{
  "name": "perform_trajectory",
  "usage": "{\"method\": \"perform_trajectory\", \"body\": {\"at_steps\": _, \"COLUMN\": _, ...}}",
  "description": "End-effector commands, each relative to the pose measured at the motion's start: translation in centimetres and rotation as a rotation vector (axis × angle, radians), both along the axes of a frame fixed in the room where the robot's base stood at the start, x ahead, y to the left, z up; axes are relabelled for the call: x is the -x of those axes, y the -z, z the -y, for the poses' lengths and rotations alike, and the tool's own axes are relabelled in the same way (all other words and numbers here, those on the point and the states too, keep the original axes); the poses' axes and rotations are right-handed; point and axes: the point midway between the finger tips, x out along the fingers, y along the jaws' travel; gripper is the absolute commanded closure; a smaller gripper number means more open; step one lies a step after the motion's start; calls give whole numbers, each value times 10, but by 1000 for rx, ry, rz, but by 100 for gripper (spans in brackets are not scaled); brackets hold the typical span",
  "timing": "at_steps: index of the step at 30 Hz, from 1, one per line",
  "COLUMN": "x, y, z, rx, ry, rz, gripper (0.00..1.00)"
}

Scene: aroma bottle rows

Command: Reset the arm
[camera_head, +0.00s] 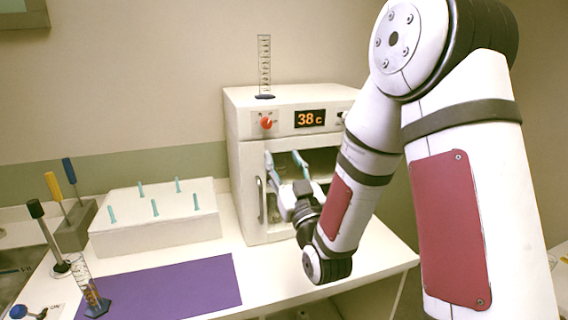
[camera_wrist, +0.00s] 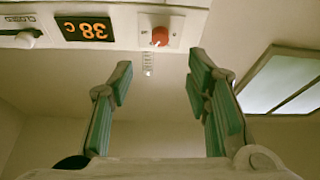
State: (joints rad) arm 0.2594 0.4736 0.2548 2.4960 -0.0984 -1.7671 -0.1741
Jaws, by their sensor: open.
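My gripper (camera_head: 287,172) is in front of the white oven-like box (camera_head: 245,150) in the head view, with its fingers spread before the box's front. In the wrist view my gripper (camera_wrist: 158,88) shows its two green-padded fingers wide apart with nothing between them. The wrist view also shows the box's control panel (camera_wrist: 135,35), upside down, with the orange 38 C display (camera_wrist: 86,28) and the red knob (camera_wrist: 160,37). My arm hides the right part of the box.
A graduated cylinder (camera_head: 264,68) stands on the box. Left are a white rack (camera_head: 150,232) with teal pegs, a purple mat (camera_head: 165,290), another cylinder (camera_head: 88,285), and a grey holder (camera_head: 75,232) with a yellow-handled tool (camera_head: 54,186) and a blue-handled one (camera_head: 68,170).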

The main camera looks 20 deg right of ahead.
Motion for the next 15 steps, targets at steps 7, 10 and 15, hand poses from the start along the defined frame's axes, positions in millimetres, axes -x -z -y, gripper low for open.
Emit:
{"method": "perform_trajectory", "body": {"at_steps": 7, "x": 0, "y": 0, "z": 0, "rx": 0, "ry": 0, "rz": 0, "gripper": 55}}
{"method": "perform_trajectory", "body": {"at_steps": 10, "x": -1, "y": -2, "z": -1, "rx": 5, "ry": -3, "rz": -11, "gripper": 55}}
{"method": "perform_trajectory", "body": {"at_steps": 15, "x": -7, "y": -6, "z": -9, "rx": 41, "ry": -19, "rz": -142, "gripper": 55}}
